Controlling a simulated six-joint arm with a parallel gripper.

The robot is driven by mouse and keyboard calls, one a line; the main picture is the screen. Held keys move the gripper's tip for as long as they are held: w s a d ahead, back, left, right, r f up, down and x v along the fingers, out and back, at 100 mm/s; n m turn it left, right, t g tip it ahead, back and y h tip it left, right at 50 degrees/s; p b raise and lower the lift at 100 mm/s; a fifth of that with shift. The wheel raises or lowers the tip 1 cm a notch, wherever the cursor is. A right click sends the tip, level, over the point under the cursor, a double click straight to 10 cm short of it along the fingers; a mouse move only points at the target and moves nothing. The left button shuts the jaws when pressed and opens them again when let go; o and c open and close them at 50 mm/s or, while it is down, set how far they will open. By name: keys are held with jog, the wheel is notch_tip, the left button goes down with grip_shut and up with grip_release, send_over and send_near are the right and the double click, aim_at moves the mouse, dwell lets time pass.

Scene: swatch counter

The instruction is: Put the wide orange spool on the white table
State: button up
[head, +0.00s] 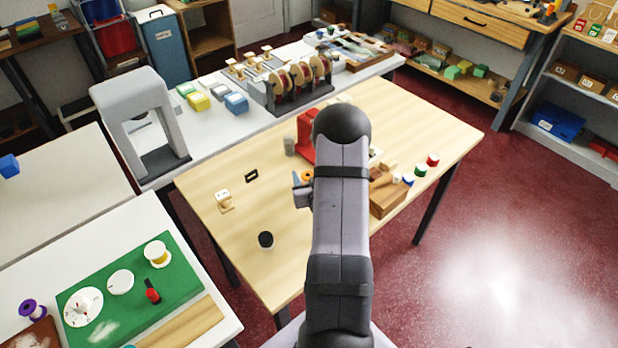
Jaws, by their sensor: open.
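A small orange thing (307,176), likely the orange spool, shows on the wooden table beside my arm. My arm covers part of it, so its width is unclear. My gripper (300,187) is open, just left of the arm and very close to the orange thing; I cannot tell whether they touch. Its fingers are mostly hidden. A white table (150,207) stands at the front left with a green mat (190,262) on it. Another white-topped table (215,130) runs along the back.
Several small spools stand at right. A grey arch (135,105) stands at the back table's left end.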

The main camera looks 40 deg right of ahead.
jog(key=shift+s+r, duration=0.1)
jog(key=shift+r, duration=0.1)
jog(key=v, duration=1)
jog(key=shift+r, duration=0.15)
jog(key=shift+p+v, duration=0.8)
jog(key=shift+v, duration=0.1)
jog(key=shift+f, duration=0.25)
